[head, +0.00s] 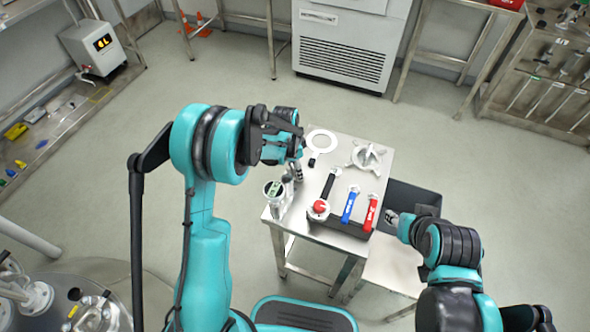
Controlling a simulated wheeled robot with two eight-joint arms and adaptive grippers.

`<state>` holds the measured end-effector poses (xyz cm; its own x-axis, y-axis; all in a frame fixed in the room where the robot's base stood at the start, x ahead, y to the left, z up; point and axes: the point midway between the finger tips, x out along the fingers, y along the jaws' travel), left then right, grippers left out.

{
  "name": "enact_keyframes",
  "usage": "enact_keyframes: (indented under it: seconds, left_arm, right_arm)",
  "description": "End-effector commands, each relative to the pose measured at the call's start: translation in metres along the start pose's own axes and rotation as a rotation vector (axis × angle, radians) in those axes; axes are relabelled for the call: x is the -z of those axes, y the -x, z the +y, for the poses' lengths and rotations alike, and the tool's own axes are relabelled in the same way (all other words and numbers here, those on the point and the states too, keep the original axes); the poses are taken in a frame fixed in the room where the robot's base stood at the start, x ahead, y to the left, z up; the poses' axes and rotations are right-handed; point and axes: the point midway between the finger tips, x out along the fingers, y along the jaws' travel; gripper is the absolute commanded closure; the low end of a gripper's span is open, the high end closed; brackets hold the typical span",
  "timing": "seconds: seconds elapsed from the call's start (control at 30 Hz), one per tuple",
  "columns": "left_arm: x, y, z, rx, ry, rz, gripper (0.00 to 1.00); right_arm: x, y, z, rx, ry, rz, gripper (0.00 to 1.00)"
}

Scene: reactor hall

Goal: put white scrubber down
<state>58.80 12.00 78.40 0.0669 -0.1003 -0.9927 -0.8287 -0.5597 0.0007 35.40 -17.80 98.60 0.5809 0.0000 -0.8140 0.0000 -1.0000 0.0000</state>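A small pale canister (275,203) with a green-marked top is at the left edge of the metal table; it may be the white scrubber, but I cannot tell for sure. My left gripper (294,178) points down just right of the canister, over the table's left side. It partly overlaps the canister's edge, and I cannot tell whether it touches it. Its fingers are small and partly hidden by my arm, so its opening is unclear. My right gripper (393,217) is low at the table's right side, beside the dark bin, its fingertips too small to read.
Tool shelves (545,80) are at right.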

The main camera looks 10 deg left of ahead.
Motion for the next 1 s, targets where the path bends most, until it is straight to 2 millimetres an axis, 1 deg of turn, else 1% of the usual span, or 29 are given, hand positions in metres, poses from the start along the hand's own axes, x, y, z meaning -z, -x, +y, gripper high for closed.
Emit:
enact_keyframes:
  seconds: [0.17,0.3,0.33,0.4,0.67,0.77,0.87,0.97,1.0]
  left_arm:
    - [0.000,0.001,0.000,0.000,0.000,0.000,0.76]
    - [0.000,-0.004,0.000,0.000,0.000,0.000,0.76]
    - [0.000,-0.003,0.000,0.000,0.000,0.000,0.44]
    - [0.000,-0.002,0.000,0.000,0.000,0.000,0.29]
    - [0.000,-0.002,0.000,0.000,0.000,0.000,0.29]
    - [0.000,0.001,0.000,0.000,0.000,0.000,0.29]
    - [0.001,0.013,0.000,0.000,0.000,0.000,0.29]
    - [0.000,0.033,0.000,0.000,0.001,0.000,0.29]
    - [0.001,0.042,0.000,0.000,0.001,0.000,0.29]
  right_arm:
    - [0.001,0.001,0.000,0.000,0.000,0.000,0.60]
    - [-0.002,-0.003,0.000,0.000,0.000,0.000,0.60]
    - [-0.002,-0.003,0.000,0.000,0.000,0.000,0.60]
    - [-0.001,-0.002,0.000,0.000,0.000,0.000,0.60]
    - [-0.001,-0.002,0.000,0.000,0.000,0.000,0.60]
    - [0.001,0.001,0.000,0.000,0.000,0.000,0.60]
    - [0.004,0.005,0.000,0.000,0.000,0.000,0.60]
    - [0.008,0.011,0.000,0.000,0.000,0.000,0.60]
    - [0.010,0.014,0.000,0.000,0.000,0.000,0.60]
